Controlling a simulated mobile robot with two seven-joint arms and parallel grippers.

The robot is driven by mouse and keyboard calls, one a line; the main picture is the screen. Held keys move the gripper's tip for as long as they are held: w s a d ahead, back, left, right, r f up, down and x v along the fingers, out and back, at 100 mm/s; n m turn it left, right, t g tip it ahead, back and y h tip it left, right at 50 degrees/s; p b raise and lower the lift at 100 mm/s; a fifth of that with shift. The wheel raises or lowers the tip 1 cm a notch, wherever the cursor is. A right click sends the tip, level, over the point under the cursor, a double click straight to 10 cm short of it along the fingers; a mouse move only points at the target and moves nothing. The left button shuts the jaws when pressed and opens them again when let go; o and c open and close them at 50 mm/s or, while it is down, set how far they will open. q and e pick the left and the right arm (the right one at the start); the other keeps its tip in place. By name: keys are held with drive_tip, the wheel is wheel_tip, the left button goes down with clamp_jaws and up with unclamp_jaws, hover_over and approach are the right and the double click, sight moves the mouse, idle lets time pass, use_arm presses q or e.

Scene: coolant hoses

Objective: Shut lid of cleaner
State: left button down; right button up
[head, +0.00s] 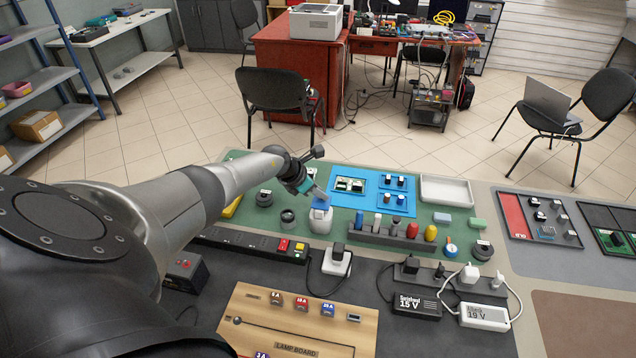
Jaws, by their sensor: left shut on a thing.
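A small white bottle (320,224), which looks like the cleaner, stands upright on the green mat. Its blue lid (321,208) is at the top, right below my left gripper. My left gripper (319,195) comes in from the left, angled down over the bottle. Its jaws are shut on the blue lid, as far as the small view shows. The gripper partly hides the lid's upper edge, and I cannot tell how far the lid is turned or tilted. My right gripper is not in view.
Right of the bottle is a grey rack (388,236) with coloured plugs. Behind are a blue tray (372,190) with circuit parts and a white tray (446,190). A dark round pot (288,217) stands just left. A power strip (250,243) and white adapter (337,260) lie in front.

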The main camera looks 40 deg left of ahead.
use_arm(q)
drive_tip(key=shift+w+a+f+g+h+b, duration=0.15)
drive_tip(key=shift+f+g+h+b, duration=0.2)
drive_tip(key=shift+g+b, duration=0.6)
drive_tip(key=shift+t, duration=0.25)
drive_tip(key=c, duration=0.7)
unclamp_jaws()
drive_tip(key=shift+c, duration=0.2)
drive_tip(key=shift+r, duration=0.15)
